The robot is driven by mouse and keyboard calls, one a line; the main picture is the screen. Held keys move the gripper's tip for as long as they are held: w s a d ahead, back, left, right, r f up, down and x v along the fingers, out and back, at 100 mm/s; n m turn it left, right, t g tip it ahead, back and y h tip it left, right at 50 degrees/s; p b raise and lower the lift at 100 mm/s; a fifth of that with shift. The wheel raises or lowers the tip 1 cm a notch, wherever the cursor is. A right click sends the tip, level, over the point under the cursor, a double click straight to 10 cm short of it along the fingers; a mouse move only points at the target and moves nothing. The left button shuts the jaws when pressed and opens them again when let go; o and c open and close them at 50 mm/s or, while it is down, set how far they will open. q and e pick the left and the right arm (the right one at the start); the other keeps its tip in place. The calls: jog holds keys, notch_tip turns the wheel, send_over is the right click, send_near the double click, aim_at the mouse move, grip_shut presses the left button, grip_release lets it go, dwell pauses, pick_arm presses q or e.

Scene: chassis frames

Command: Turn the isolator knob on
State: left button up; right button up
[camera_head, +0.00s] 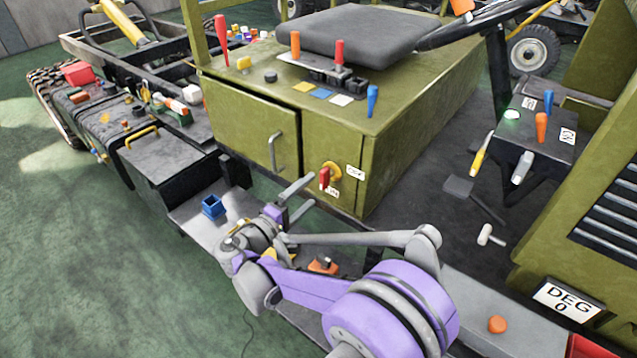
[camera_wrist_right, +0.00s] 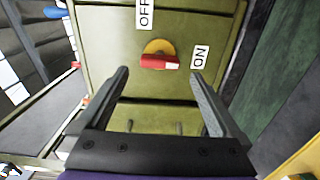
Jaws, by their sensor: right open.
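The isolator knob (camera_head: 325,178) is a red handle on a yellow disc (camera_head: 336,170) on the green cabinet front. In the right wrist view the knob (camera_wrist_right: 155,62) has a white mark at its right end, which faces the ON label (camera_wrist_right: 200,57). The OFF label (camera_wrist_right: 145,14) is above it there; in the head view it is the tag (camera_head: 355,172) right of the knob. My right gripper (camera_head: 312,191) is open and empty, its fingers pointing at the panel. In the wrist view the knob lies between the fingertip lines, apart from both fingers. My left gripper is out of view.
A cabinet door with a grey handle (camera_head: 277,152) is left of the knob. A blue open box (camera_head: 213,206) stands on the step below. A dark box (camera_head: 165,165) with a yellow handle is further left. Levers stand on the cabinet top.

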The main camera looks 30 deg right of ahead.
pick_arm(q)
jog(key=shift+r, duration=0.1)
pick_arm(e)
jog(key=v, duration=0.3)
jog(key=shift+s+a, duration=0.2)
jog(key=shift+a, duration=0.15)
jog(key=s+d+f+g+y, duration=0.1)
jog(key=s+d+f+y, duration=0.15)
jog(key=s, duration=0.35)
jog(key=s+d+f+g+y, duration=0.2)
jog(key=s+f+y, duration=0.1)
jog(key=s+y, duration=0.15)
jog(key=s+a+f+m+y, duration=0.25)
jog(key=s+a+y, duration=0.25)
jog(key=s, duration=0.3)
jog(key=s+a+f+m+y, duration=0.2)
jog(key=s+a+f+y, duration=0.2)
jog(key=s, duration=0.4)
pick_arm(q)
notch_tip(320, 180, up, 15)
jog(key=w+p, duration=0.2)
jog(key=p, duration=1.1)
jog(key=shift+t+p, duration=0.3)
pick_arm(e)
notch_tip(320, 180, up, 15)
jog(key=w+t, duration=0.1)
jog(key=w, duration=0.1)
jog(key=shift+a+t+y, duration=0.3)
jog(key=shift+a, duration=0.15)
